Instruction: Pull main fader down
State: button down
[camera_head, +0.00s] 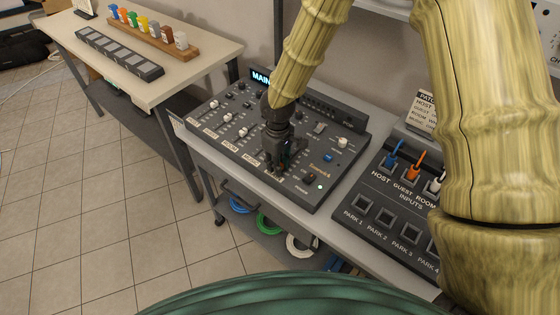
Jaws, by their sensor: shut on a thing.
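The grey mixing console (330,175) lies on a metal-legged table in the middle of the head view, with a lit display reading "MAIN" (262,77) at its back edge. My gripper (276,167) points down at the console's front middle, right of the row of labelled channel faders. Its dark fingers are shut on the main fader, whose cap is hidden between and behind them. The fader's slot and exact position along it cannot be seen.
Channel fader caps (229,117) stand just left of my gripper. A white knob (342,142) and a blue button (328,157) are to the right. A patch panel (385,215) with coloured plugs stands further right. A side table (190,70) is at upper left.

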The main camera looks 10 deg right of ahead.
jog(key=shift+s+a, duration=0.1)
jog(key=shift+a, duration=0.05)
jog(key=c, duration=1.2)
grip_release()
jog(key=shift+o, duration=0.2)
jog(key=shift+r, duration=0.25)
notch_tip(320, 180, up, 12)
jog(key=shift+f, duration=0.25)
